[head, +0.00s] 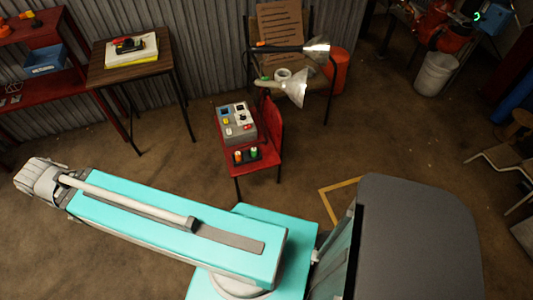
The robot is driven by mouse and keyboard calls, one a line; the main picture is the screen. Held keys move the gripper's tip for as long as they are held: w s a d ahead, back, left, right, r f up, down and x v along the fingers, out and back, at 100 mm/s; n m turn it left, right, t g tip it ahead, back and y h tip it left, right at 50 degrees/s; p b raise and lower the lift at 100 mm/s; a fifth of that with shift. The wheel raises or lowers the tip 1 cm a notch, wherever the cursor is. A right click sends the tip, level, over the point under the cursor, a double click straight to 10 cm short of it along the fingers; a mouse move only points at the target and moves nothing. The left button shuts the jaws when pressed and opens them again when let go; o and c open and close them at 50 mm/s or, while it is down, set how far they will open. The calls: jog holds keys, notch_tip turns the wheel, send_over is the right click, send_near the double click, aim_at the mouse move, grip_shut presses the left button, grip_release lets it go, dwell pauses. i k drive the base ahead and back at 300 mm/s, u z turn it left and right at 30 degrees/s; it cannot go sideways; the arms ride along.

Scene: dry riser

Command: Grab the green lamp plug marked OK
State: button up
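A small green plug (253,153) stands in a black holder (246,159) on the front of a red chair (268,160). An orange and white plug (238,155) stands just left of it in the same holder. The green plug is too small in the head view for me to read any OK mark. My turquoise arm stretches across the lower left, well apart from the chair, and ends in a grey joint at the left. I cannot make out gripper fingers anywhere in the frame.
A grey panel box (237,125) with coloured buttons sits behind the holder on the chair. A wooden side table (122,62) stands at left. Open floor lies between the chair and my arm.

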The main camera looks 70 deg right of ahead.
aim_at(254, 154)
jog(key=k, duration=1.65)
jog(key=z, duration=1.6)
jog(key=i, duration=0.55)
jog(key=z, duration=0.2)
